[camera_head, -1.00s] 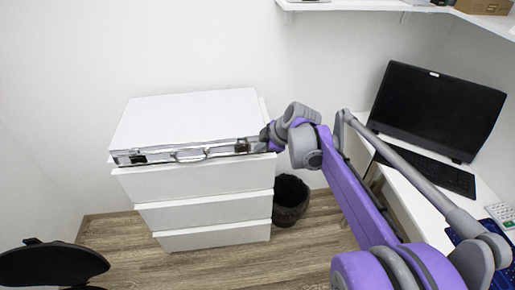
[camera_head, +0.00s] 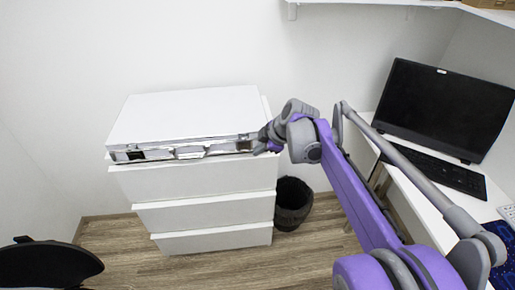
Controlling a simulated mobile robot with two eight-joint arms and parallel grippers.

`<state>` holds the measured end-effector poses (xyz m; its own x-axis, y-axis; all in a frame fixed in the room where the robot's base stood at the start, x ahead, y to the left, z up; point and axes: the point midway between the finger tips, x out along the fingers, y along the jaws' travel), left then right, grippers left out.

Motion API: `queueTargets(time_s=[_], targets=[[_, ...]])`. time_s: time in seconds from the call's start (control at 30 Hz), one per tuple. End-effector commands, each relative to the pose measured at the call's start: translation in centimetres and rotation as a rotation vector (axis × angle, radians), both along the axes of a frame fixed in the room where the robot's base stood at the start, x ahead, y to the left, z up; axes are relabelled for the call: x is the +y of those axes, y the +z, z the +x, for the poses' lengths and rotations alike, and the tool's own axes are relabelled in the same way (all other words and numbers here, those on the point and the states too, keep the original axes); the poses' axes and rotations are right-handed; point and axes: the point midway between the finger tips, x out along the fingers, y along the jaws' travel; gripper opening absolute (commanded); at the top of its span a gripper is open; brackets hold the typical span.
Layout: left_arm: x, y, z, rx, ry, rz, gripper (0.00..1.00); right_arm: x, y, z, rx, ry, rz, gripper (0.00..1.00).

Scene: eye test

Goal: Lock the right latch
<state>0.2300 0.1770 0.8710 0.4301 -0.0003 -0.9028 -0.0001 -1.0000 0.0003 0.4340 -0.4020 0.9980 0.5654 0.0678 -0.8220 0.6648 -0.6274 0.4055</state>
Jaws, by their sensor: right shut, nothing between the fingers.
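A white case (camera_head: 185,112) with a silver front edge lies flat and closed on a white drawer unit. Its handle (camera_head: 189,153) is at the middle of the front edge. The left latch (camera_head: 130,155) shows as a dark patch on that edge. The right latch (camera_head: 243,146) is at the right end, just left of my right gripper (camera_head: 259,149). My right gripper is shut and empty at the case's front right corner. Whether it touches the latch, and the latch's exact position, are too small to tell. My left gripper is not in view.
The drawer unit (camera_head: 205,217) stands against the wall. A black bin (camera_head: 292,205) is on the floor to its right. A desk with a black monitor (camera_head: 440,108) and keyboard (camera_head: 440,172) is at the right. A black chair (camera_head: 45,265) is at the lower left.

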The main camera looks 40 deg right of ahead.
Motion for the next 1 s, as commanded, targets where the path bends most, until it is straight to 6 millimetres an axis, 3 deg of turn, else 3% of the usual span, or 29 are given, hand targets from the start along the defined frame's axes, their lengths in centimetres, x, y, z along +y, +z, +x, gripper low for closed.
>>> queueTargets(time_s=[0.33,0.6,1.0], targets=[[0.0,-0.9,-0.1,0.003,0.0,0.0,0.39,0.6,-6.3,4.3,0.0,0.003,-0.001,0.0],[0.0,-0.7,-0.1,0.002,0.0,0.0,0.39,-1.3,-6.6,7.1,0.0,0.0,-0.002,0.0],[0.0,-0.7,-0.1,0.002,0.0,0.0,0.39,-1.6,-6.7,7.6,0.001,0.0,-0.001,0.0]])
